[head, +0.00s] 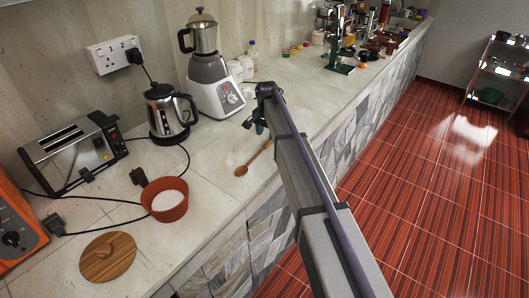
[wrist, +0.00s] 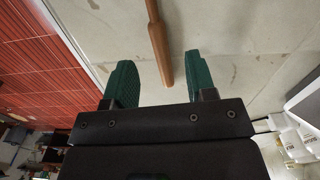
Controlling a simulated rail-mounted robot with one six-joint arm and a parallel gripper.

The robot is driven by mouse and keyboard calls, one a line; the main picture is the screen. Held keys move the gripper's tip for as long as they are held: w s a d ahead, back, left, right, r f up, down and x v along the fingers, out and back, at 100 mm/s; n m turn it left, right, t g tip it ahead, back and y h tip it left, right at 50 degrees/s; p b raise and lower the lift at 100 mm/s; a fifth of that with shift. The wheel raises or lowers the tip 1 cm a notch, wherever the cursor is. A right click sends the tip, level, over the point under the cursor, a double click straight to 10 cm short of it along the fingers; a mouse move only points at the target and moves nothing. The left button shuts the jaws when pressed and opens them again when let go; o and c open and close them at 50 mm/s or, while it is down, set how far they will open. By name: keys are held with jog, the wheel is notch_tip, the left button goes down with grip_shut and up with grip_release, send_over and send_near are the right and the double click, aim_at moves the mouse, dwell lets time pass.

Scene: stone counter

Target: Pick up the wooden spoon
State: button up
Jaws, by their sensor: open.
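The wooden spoon (head: 252,159) lies on the stone counter in the head view, its bowl toward the lower left and its handle toward my gripper. In the wrist view, the spoon's brown handle (wrist: 158,40) comes down from the top edge, and its end lies between my two green fingers as seen in the picture. My gripper (wrist: 153,78) is open and empty. In the head view, my gripper (head: 259,128) is near the handle end and mostly hidden by my arm. I cannot tell its exact height above the counter.
A blender (head: 212,80), a kettle (head: 170,112) and a toaster (head: 72,152) stand along the wall. A terracotta bowl (head: 165,207) of white contents and a round wooden board (head: 107,262) are left of the spoon. The counter (head: 222,192) around the spoon is clear.

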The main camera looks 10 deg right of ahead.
aim_at(267, 143)
notch_tip(267, 143, down, 5)
jog(key=b, duration=0.4)
jog(key=shift+f, duration=0.1)
jog(key=shift+r, duration=0.25)
jog(key=shift+c, duration=0.2)
grip_shut()
